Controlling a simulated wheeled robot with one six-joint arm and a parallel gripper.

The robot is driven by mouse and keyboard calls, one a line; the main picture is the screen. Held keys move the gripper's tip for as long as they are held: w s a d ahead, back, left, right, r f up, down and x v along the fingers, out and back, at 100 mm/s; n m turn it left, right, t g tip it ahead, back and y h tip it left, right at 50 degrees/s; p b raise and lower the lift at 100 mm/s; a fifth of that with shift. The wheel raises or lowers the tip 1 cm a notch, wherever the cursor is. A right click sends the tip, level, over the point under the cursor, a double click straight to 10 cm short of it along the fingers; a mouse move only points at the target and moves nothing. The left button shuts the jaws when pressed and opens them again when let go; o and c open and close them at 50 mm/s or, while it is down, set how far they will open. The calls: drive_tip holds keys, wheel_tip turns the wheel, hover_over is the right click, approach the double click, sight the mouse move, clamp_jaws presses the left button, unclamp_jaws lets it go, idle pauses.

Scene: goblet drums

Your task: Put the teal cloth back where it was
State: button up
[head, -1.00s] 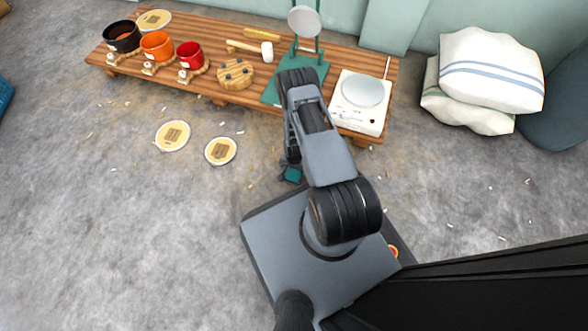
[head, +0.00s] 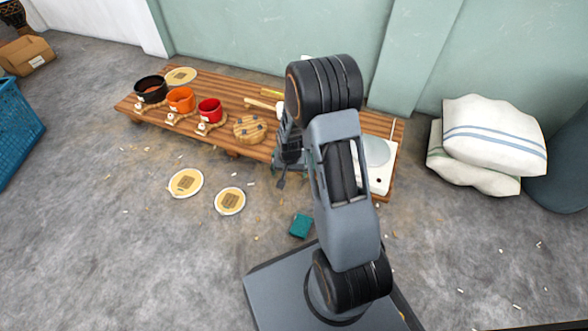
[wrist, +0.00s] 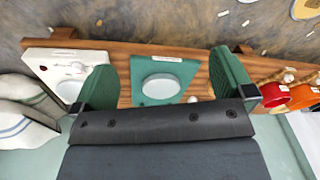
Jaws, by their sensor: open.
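The teal cloth (head: 300,225) is a small folded block on the grey floor, just beyond the front edge of my base in the head view. My gripper (head: 281,180) is above and beyond it, near the front edge of the wooden bench, and apart from the cloth. In the wrist view my gripper (wrist: 165,82) is open, its green-padded fingers wide apart with nothing held between them. The cloth is not visible in the wrist view. A teal stand base with a round white disc (wrist: 161,87) shows on the bench beyond the fingers; my arm mostly hides it in the head view.
The low bench (head: 222,143) holds a black pot (head: 150,90), an orange pot (head: 181,99), a red pot (head: 210,110), a round wooden board (head: 250,128) and a white device (head: 380,178). Two round plates (head: 186,182) lie on the floor. Cushions (head: 494,140) are at right.

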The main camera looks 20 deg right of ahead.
drive_tip(key=s+a+r+n, duration=0.2)
drive_tip(key=s+r, duration=0.5)
drive_tip(key=r, duration=0.4)
drive_tip(key=s+a+r+n+t, duration=0.1)
drive_tip(key=s+a+r+n, duration=0.2)
drive_tip(key=s+r, duration=0.5)
wheel_tip(320, 180, up, 4)
drive_tip(key=shift+s+a+r+n+t, duration=0.2)
drive_tip(key=shift+s+n+t, duration=0.1)
drive_tip(key=shift+r, duration=0.15)
wheel_tip(320, 180, up, 38)
drive_tip(key=t+p, duration=0.1)
drive_tip(key=p, duration=3.5)
drive_tip(key=shift+s+a+r+p, duration=0.15)
drive_tip(key=shift+r+p, duration=0.1)
drive_tip(key=shift+p, duration=0.15)
